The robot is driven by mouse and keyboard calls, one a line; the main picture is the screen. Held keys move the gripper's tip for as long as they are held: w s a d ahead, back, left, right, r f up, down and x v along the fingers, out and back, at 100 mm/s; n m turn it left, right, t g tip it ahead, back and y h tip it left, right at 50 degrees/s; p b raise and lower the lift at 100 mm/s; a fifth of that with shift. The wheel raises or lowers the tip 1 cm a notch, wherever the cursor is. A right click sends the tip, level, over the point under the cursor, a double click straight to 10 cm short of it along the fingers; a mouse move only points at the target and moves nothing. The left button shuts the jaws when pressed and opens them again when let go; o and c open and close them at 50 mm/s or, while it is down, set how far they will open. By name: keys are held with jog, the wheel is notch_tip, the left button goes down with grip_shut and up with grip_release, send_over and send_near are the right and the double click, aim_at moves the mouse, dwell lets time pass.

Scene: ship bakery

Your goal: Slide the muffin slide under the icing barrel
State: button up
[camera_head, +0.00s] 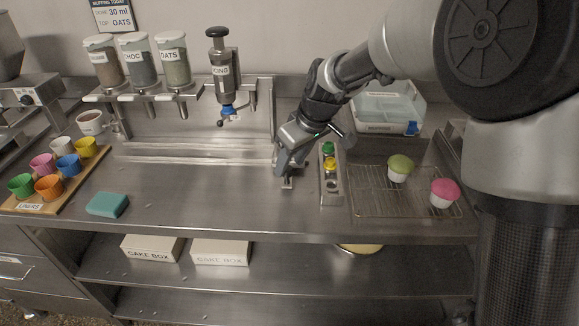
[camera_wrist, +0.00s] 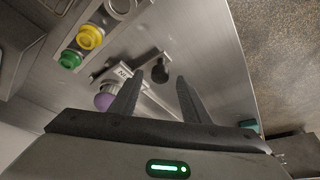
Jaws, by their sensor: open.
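The icing barrel (camera_head: 222,70), a grey cylinder labelled ICING with a black top knob and blue nozzle, hangs from the back frame left of my arm. My gripper (camera_head: 284,168) is low over the counter, right of the barrel, pointing down. In the wrist view my gripper (camera_wrist: 157,88) is open and empty. A black knob (camera_wrist: 160,72) shows ahead between its fingers, apart from them. A labelled metal piece (camera_wrist: 133,78), apparently the muffin slide, lies by the left finger, with a purple ball-shaped thing (camera_wrist: 104,101) beside it. My gripper mostly hides this area in the head view.
A panel with green and yellow buttons (camera_head: 330,168) stands just right of my gripper. A wire rack (camera_head: 378,207) holds green and pink muffins further right. A teal sponge (camera_head: 108,204) and liner board (camera_head: 75,183) are left. The middle front counter is clear.

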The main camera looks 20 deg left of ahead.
jog(key=shift+x, duration=1.2)
grip_shut()
jog(key=s+a, duration=0.1)
jog(key=a, duration=0.4)
jog(key=s+a+p, duration=0.1)
jog(key=a, duration=0.5)
jog(key=s+a+p, duration=0.1)
jog(key=s+a, duration=0.1)
jog(key=a, duration=0.3)
jog(key=shift+a, duration=0.3)
grip_release()
jog(key=p+v, duration=0.1)
jog(key=v, duration=1.6)
jog(key=shift+r, duration=0.2)
jog(key=shift+d, duration=0.15)
